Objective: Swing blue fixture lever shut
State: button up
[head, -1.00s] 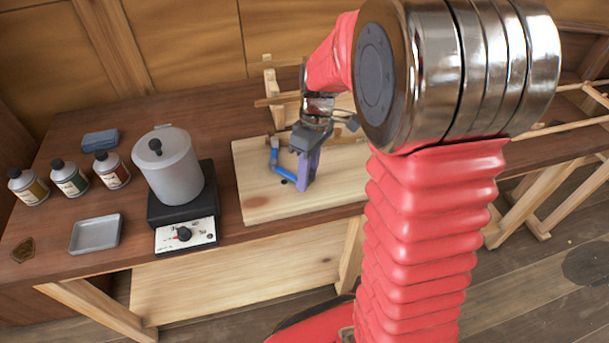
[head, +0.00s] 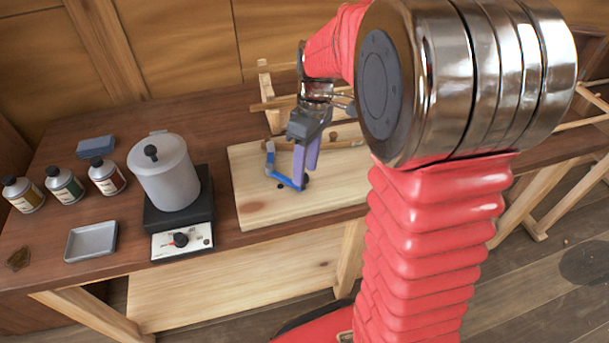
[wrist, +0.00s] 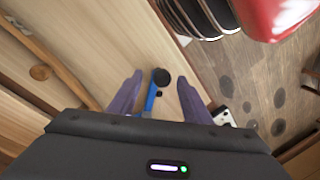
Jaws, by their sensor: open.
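The blue fixture lever (head: 285,180) is on the light wooden board (head: 255,208). In the head view, one blue part stands up toward the back and another runs low toward the front right, ending near my fingers. In the wrist view the lever (wrist: 151,97) shows between my fingers, with a round black knob (wrist: 161,77) at its far end. My gripper (head: 305,172) points down over the board, its purple fingers apart on either side of the lever. In the wrist view my gripper (wrist: 157,92) shows a gap on both sides of it. The lever's near part is hidden behind the gripper body.
A grey lidded pot (head: 168,175) stands on a black hotplate (head: 180,215) left of the board. Several bottles (head: 65,185), a blue block (head: 96,147) and a grey tray (head: 91,241) are farther left. A wooden frame (head: 270,105) stands behind the board.

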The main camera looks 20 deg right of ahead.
notch_tip(320, 180, up, 10)
jog(key=w+d, duration=0.1)
jog(key=shift+w+d+f, duration=0.15)
jog(key=shift+d+f, duration=0.05)
jog(key=shift+d, duration=0.05)
dwell(0.4)
jog(key=s+a+m+t+h, duration=0.1)
jog(key=s+a+m+t, duration=0.2)
jog(key=s, duration=0.5)
jog(key=s+a+r+m+t, duration=0.1)
jog(key=s+a+m+t, duration=0.3)
jog(key=s, duration=0.5)
jog(key=shift+s+a+m+h, duration=0.15)
jog(key=shift+a+m+h, duration=0.15)
jog(key=shift+a+h, duration=0.1)
jog(key=shift+d, duration=0.1)
dwell(1.6)
